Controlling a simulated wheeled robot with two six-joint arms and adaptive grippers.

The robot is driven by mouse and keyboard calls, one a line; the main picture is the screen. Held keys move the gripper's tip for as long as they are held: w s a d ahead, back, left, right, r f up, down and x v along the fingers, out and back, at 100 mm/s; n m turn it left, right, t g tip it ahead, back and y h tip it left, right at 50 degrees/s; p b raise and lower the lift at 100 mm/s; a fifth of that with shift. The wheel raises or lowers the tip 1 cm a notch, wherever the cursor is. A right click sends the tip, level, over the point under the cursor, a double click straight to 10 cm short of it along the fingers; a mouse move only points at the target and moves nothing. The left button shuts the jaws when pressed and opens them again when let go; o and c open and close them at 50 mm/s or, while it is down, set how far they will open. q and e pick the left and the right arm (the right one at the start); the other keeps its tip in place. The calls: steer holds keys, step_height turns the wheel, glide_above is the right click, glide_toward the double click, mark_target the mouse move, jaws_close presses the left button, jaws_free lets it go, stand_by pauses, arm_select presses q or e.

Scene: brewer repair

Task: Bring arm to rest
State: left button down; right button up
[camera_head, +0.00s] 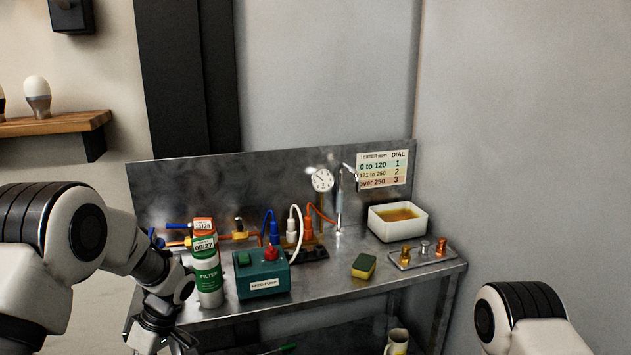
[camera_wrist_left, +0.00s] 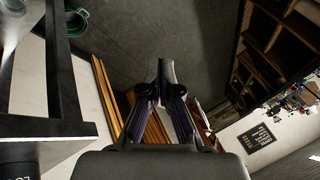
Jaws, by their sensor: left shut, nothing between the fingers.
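My left arm comes in from the left in the head view, its wrist angled down in front of the bench's left end. My left gripper (camera_head: 162,340) is low by the bench's front left corner, partly cut off by the lower edge. In the left wrist view its fingers (camera_wrist_left: 162,75) are together, with nothing between them. My right arm shows only as a rounded link at the lower right; its gripper is out of view.
The metal bench (camera_head: 330,297) holds a filter canister (camera_head: 208,277) close to my left wrist, a green pump box (camera_head: 262,275), a sponge (camera_head: 363,267), a white basin (camera_head: 397,222) and a small tray of fittings (camera_head: 405,262). A mug (camera_head: 397,342) stands below.

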arm_select(q)
steer(key=s+d+f+m+g+h, duration=0.2)
steer(key=s+d+f+m+h, duration=0.15)
steer(key=s+f, duration=1.25)
steer(key=s+d+f+m+t+h, duration=0.1)
steer(key=s+d+f+m, duration=0.2)
steer(key=s, duration=0.5)
steer(key=s+d+f+m+h, duration=0.1)
steer(key=s+d+f+m, duration=0.15)
steer(key=s, duration=0.55)
steer(key=w+m+t, duration=0.1)
steer(key=m, duration=0.1)
steer(key=w+m+t, duration=0.1)
steer(key=w+t, duration=0.1)
steer(key=w+m+t+y, duration=0.1)
steer(key=w+m+t, duration=0.1)
steer(key=shift+w+a+m+p, duration=0.2)
steer(key=shift+a+m+p, duration=0.1)
steer(key=shift+p, duration=0.1)
steer(key=shift+d, duration=0.1)
